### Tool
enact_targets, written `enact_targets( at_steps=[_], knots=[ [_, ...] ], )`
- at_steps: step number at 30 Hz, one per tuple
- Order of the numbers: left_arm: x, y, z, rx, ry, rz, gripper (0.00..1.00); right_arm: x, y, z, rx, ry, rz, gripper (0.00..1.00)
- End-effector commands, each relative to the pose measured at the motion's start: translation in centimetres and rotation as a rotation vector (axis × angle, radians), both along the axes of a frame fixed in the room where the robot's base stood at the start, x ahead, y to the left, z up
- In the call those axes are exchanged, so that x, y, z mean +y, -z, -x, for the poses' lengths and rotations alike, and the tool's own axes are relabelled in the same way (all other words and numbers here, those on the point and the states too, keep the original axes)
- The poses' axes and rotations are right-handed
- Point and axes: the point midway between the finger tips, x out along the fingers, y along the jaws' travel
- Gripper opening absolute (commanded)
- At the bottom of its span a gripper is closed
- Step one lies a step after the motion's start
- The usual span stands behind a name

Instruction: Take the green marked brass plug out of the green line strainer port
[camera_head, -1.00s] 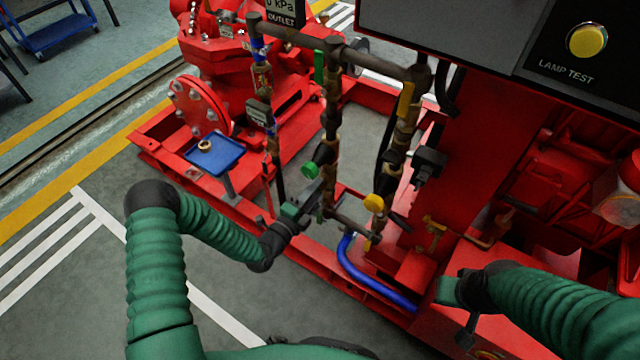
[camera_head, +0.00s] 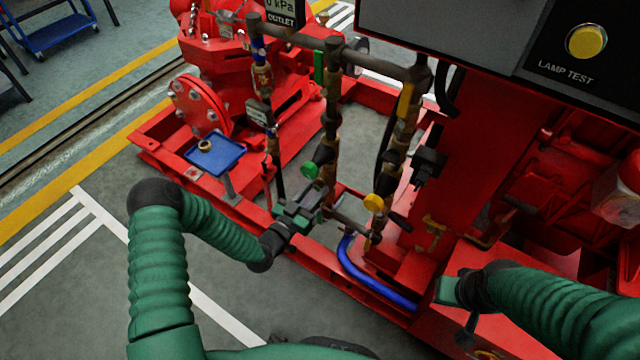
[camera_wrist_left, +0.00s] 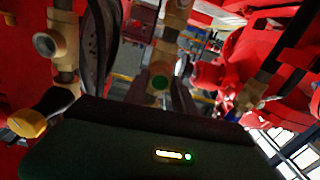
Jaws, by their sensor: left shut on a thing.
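The green marked brass plug (camera_wrist_left: 160,82) shows its green round face between my left fingers in the left wrist view, at the brass strainer (camera_wrist_left: 168,48) on the green line. It looks seated in the port. In the head view my left gripper (camera_head: 326,200) hides the plug and the port. It reaches in from the left, low on the green line, and is shut on the plug. A green knob (camera_head: 310,169) sits just above it. My right gripper (camera_head: 468,330) hangs at the lower right, far from the plug, and its fingers are unclear.
A yellow knob (camera_head: 374,202) and the neighbouring brass line stand close to the right. A blue hose (camera_head: 362,283) curves below. A blue tray (camera_head: 230,150) holding a brass ring (camera_head: 205,145) stands left. A red frame rail (camera_head: 330,270) runs below; floor is clear at left.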

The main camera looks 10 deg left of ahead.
Motion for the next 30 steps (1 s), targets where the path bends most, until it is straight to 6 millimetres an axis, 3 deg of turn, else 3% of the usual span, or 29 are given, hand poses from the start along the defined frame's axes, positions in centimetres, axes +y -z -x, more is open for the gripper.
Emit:
enact_targets(
  at_steps=[3, 6, 24, 26, 30],
  knots=[
    [0.00, 0.00, 0.02, 0.100, 0.001, 0.275, 0.00, 0.00, 0.00, 0.00, 0.000, 0.000, 0.000, 0.00],
    [-0.01, -0.01, 0.01, 0.152, 0.001, 0.417, 0.00, 0.00, 0.00, 0.00, 0.000, 0.000, 0.000, 0.00],
    [0.03, -0.05, 0.07, 0.159, 0.001, 0.441, 0.00, 0.00, -0.16, 0.00, 0.000, 0.000, 0.000, 0.00],
    [0.03, -0.05, 0.07, 0.184, 0.001, 0.510, 0.00, 0.00, -0.16, 0.00, 0.000, 0.000, 0.000, 0.00],
    [0.02, -0.04, 0.08, 0.306, 0.003, 0.846, 0.00, 0.00, -0.16, 0.00, 0.000, 0.000, 0.000, 0.00]
  ],
)
